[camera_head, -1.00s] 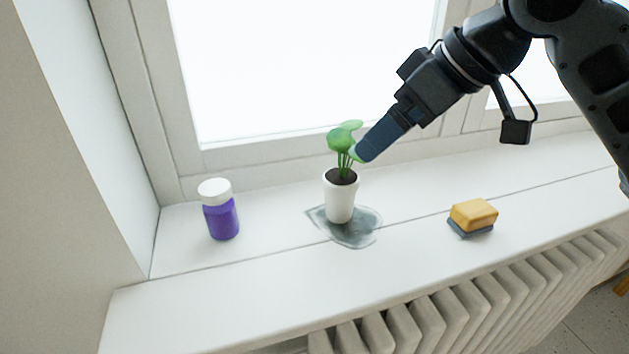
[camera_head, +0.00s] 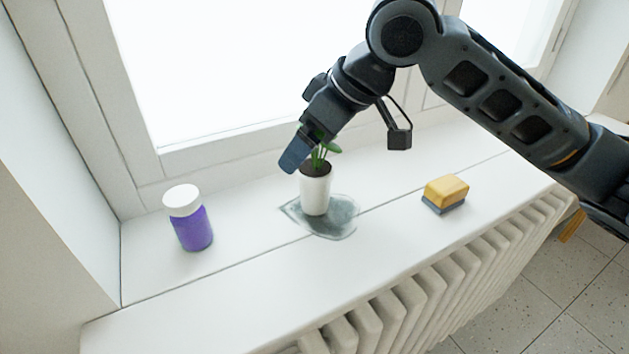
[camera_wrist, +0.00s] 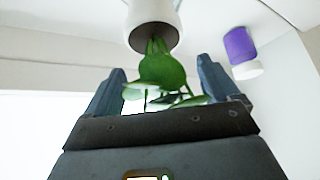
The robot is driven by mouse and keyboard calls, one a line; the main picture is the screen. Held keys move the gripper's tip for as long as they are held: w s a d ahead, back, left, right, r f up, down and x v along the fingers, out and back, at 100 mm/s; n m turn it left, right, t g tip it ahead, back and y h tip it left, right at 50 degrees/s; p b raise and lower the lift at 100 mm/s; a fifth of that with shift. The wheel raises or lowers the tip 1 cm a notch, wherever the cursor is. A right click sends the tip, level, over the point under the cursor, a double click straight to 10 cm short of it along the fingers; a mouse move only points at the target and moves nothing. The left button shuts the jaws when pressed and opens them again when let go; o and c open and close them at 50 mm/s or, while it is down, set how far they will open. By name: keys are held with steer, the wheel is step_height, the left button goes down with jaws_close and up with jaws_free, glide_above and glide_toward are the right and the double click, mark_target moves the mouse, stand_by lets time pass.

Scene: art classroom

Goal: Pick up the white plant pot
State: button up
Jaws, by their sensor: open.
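The white plant pot (camera_head: 315,194) stands upright on the windowsill, on a grey puddle-like patch (camera_head: 341,222). It holds dark soil and a green plant (camera_head: 322,158), partly hidden by my gripper in the head view. My gripper (camera_head: 295,157) is open above the pot, tilted down toward it. In the wrist view the pot (camera_wrist: 153,14) is at the top, upside down in the picture, beyond the fingertips. The leaves (camera_wrist: 162,72) show between the two spread fingers of my gripper (camera_wrist: 161,75). The fingers are not around the pot's body.
A purple jar with a white lid (camera_head: 190,222) stands left of the pot; it also shows in the wrist view (camera_wrist: 239,46). A yellow sponge with a grey base (camera_head: 445,193) lies to the right. The window is behind; a radiator (camera_head: 420,299) is below the sill (camera_head: 265,277).

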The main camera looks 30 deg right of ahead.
steer(key=shift+f, duration=0.1)
steer(key=c, duration=1.7)
